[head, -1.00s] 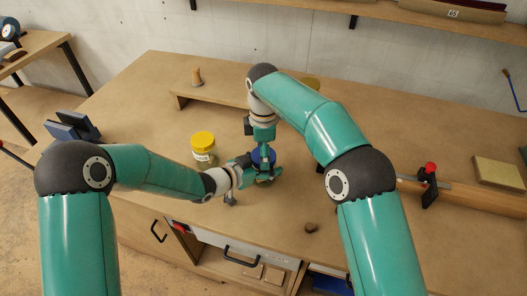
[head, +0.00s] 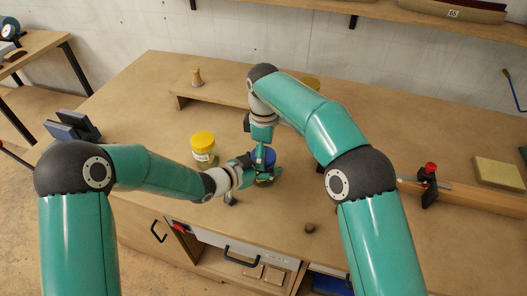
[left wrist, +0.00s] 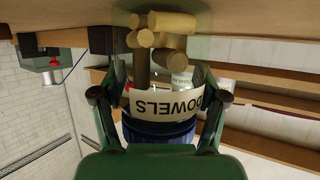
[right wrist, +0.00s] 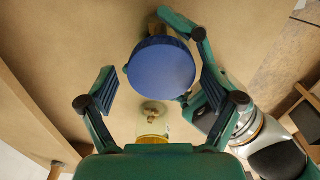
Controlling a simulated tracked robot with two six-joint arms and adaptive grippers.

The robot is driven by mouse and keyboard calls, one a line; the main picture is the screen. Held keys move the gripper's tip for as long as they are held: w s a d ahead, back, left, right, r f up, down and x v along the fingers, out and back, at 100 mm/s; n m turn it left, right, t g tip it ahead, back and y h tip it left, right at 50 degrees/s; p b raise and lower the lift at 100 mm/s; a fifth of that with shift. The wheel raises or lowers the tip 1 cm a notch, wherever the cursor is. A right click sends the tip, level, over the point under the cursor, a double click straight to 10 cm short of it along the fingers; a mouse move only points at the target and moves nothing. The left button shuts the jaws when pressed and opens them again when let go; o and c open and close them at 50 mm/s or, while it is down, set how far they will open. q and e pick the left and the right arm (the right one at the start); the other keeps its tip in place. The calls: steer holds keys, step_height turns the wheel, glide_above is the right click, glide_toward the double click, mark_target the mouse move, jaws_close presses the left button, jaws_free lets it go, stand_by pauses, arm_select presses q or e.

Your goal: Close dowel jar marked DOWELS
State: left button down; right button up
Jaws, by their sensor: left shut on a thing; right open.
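The dowel jar, clear with a white DOWELS label (left wrist: 165,103), shows upside down in the left wrist view, with several wooden dowels (left wrist: 160,35) inside. Its blue lid (right wrist: 163,67) sits at the jar's mouth; I cannot tell whether it is fully tightened. The lid also shows in the head view (head: 265,156). My left gripper (head: 258,168) is shut on the jar's sides, one finger on each side. My right gripper (right wrist: 160,82) is open above the lid, its fingers apart on either side and clear of it. The jar body is mostly hidden in the head view.
A yellow-lidded jar (head: 203,148) stands left of my left gripper. A low raised shelf (head: 215,97) behind carries a wooden peg (head: 197,77). A small brown knob (head: 309,228) lies near the front edge. A red-topped clamp (head: 430,172) is at right.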

steer(key=shift+a, duration=0.1)
steer(key=shift+r, duration=2.25)
steer(key=shift+o, duration=0.6)
arm_select(q)
jaws_free()
steer(key=v, duration=1.2)
